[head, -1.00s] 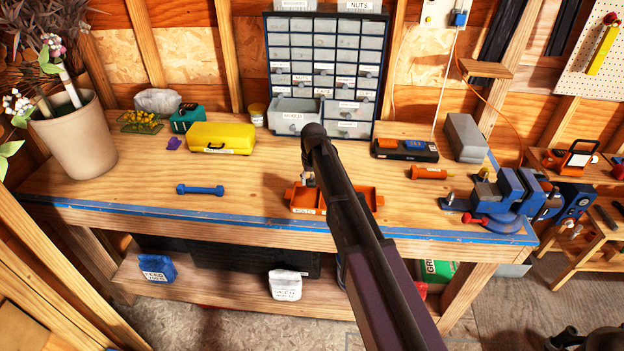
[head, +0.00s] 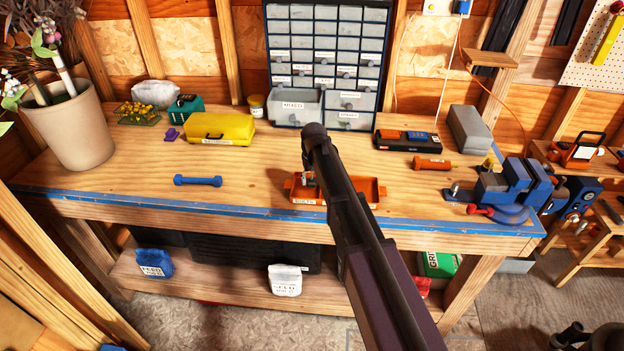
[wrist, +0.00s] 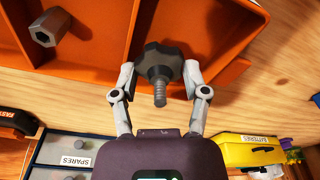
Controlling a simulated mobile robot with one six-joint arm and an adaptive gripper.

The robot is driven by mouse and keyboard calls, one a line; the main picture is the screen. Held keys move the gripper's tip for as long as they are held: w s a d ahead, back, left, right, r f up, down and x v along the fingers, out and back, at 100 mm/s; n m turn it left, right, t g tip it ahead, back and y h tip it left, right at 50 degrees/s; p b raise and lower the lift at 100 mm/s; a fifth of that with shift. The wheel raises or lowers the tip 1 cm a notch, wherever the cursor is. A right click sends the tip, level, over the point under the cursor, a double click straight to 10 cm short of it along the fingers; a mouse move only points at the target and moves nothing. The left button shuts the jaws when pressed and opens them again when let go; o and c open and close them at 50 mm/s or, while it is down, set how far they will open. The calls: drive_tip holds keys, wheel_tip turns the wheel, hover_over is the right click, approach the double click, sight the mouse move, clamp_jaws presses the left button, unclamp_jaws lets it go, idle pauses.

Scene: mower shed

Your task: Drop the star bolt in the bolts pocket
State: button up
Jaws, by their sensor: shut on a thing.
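The star bolt (wrist: 160,62) is a black lobed knob with a grey threaded stud, seen in the wrist view. My gripper (wrist: 158,80) is shut on its knob, one finger on each side. The bolt shows over the orange tray (wrist: 95,73), in front of the pocket right of a divider; its height above the tray is hard to tell. A grey hex piece (wrist: 48,27) lies in the tray's left pocket in the wrist view. In the head view the tray (head: 367,190) has a BOLTS label on its front left, and my arm hides its middle.
A blue dumbbell-shaped piece (head: 198,181) and a yellow case (head: 220,129) lie left of the tray. A drawer cabinet (head: 327,65) stands behind. An orange cylinder (head: 432,163) and a blue vise (head: 515,187) are to the right. Bare bench lies between the dumbbell-shaped piece and tray.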

drive_tip(key=o, duration=1.2)
drive_tip(key=shift+r, duration=0.15)
